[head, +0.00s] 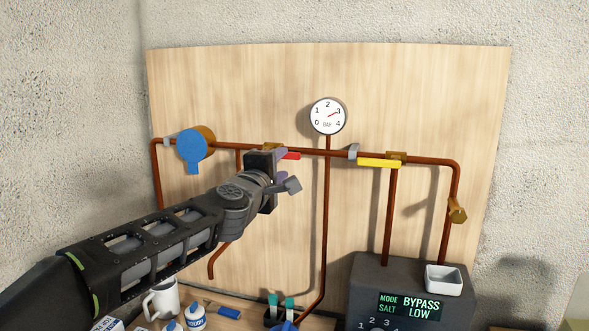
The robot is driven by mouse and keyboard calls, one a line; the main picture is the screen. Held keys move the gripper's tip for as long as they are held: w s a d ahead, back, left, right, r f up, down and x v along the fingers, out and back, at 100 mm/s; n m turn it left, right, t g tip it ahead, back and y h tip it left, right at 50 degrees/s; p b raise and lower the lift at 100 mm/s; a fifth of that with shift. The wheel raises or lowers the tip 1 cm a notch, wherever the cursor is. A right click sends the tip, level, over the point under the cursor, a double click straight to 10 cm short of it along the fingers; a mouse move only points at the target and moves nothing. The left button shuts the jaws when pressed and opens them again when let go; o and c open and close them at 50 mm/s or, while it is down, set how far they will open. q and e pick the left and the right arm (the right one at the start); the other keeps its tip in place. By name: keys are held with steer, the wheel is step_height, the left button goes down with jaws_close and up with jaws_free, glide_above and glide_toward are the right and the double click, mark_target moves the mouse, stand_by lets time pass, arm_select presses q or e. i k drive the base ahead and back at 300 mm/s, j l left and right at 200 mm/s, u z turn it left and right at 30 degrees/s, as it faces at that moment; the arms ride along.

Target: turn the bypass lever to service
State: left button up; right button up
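A red lever (291,155) lies along the copper pipe just beyond my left gripper, on a brass valve (272,146) partly hidden by it. A yellow lever (378,163) lies level along the pipe further right, below a brass valve body (396,156). No label shows which is the bypass lever. The dark unit's display (410,306) reads MODE BYPASS, SALT LOW. My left gripper (286,171) is open, its fingers apart, in front of the pipe near the red lever; I cannot tell whether it touches it. My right gripper is not in view.
A gauge (327,116) stands above the pipe. A blue round fitting (192,145) is at left, a brass tap (457,211) at right. A white dish (443,279) sits on the dark unit (362,275). A mug (161,299) and small items crowd the bench below.

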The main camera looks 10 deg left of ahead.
mark_target(395, 163)
steer(key=k+j, duration=0.1)
steer(key=k, duration=0.9)
